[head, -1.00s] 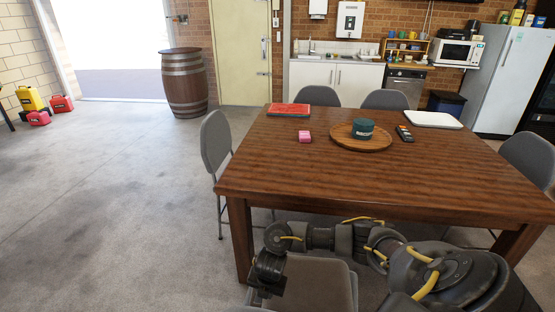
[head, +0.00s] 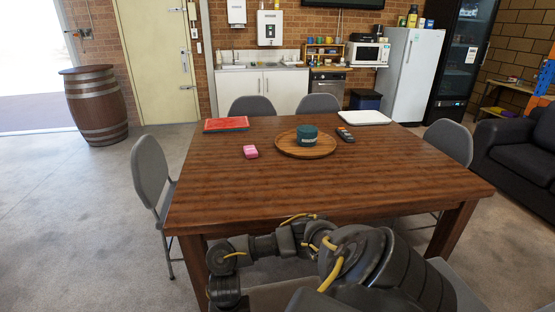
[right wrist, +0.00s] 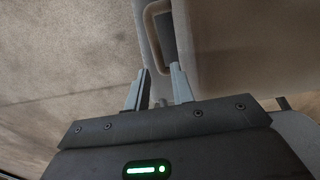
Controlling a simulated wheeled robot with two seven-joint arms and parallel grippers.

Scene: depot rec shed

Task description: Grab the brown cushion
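No brown cushion shows in either view. My right arm reaches across the lower part of the head view, in front of the near table edge, and its wrist is at the bottom, left of the middle. In the right wrist view my right gripper (right wrist: 159,72) has its two fingers apart with nothing between them. A pale chair-like surface with a dark slot lies just beyond the fingertips; I cannot tell whether they touch it. My left gripper is out of view.
A wooden table (head: 385,178) fills the middle, with grey chairs (head: 150,175) around it. A black sofa (head: 520,155) stands at the right, only partly in frame. A barrel (head: 96,105) stands at the back left. The floor (head: 75,220) at the left is clear.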

